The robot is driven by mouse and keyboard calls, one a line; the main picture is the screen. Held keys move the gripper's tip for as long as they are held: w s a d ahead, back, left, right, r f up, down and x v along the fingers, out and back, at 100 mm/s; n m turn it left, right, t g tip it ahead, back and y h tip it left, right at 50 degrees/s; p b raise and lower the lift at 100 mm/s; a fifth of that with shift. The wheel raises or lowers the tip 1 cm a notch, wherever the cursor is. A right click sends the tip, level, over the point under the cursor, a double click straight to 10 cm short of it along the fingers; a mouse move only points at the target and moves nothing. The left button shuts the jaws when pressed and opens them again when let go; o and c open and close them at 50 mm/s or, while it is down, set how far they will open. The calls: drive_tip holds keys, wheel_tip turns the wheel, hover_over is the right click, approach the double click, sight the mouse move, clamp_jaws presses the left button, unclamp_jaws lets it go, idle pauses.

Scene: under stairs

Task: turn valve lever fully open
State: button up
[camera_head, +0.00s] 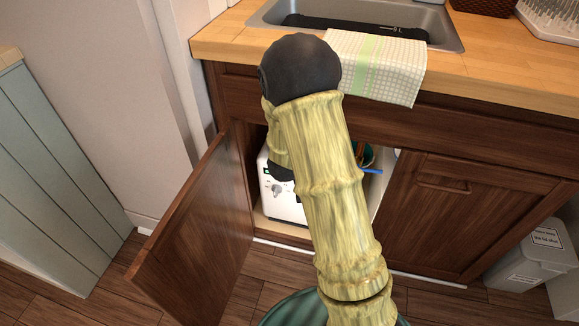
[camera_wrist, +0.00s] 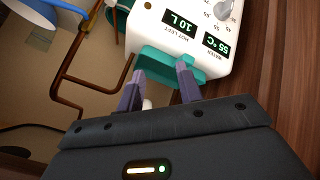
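The white water heater (camera_wrist: 185,30) stands in the open cabinet, with lit displays and a grey knob (camera_wrist: 224,8); it also shows in the head view (camera_head: 283,203). My gripper (camera_wrist: 160,78) is beside the heater's edge in the wrist view, its two purple-grey fingers apart. A flat teal piece (camera_wrist: 178,60) lies at the fingertips along the heater's edge. I cannot tell whether it is the valve lever or whether the fingers touch it. A small white piece (camera_wrist: 148,103) shows between the fingers. In the head view my arm hides the gripper.
Copper pipes (camera_wrist: 72,80) run along the cabinet's inside wall. The open cabinet door (camera_head: 197,228) is left of my arm and a closed door (camera_head: 435,215) is right. The wooden counter (camera_head: 490,80) with a towel (camera_head: 377,65) lies above. A grey bin (camera_head: 530,255) stands at right.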

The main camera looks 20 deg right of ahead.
drive_tip(key=s+a+r+y, duration=0.3)
drive_tip(key=s+a+r, duration=0.1)
drive_tip(key=s+r, duration=0.1)
drive_tip(key=shift+a+m+g+y+p, duration=0.3)
drive_tip(key=shift+a+g+p, duration=0.1)
drive_tip(key=shift+r, duration=0.1)
